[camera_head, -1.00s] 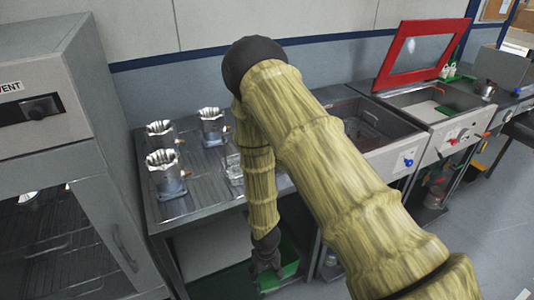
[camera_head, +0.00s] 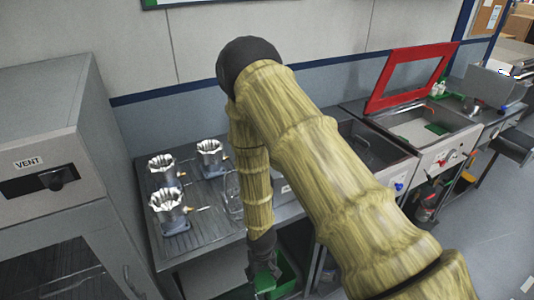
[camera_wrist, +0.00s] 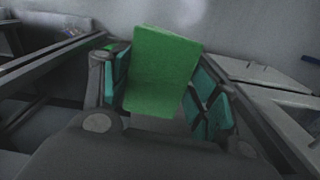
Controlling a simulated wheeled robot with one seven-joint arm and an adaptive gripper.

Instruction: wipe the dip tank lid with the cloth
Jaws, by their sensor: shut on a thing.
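My gripper (camera_head: 263,278) hangs low in front of the steel bench, in the lower middle of the head view. It is shut on a green cloth (camera_wrist: 160,72), which stands up between the teal finger pads in the wrist view. In the head view the cloth is a small green patch at the fingertips (camera_head: 265,284).
A steel bench (camera_head: 213,225) with several fluted metal housings (camera_head: 170,212) stands left of my arm. A green bin (camera_head: 289,276) sits under it, beside my gripper. A grey VENT cabinet (camera_head: 50,130) stands at far left. Grey floor (camera_head: 480,240) is clear at right.

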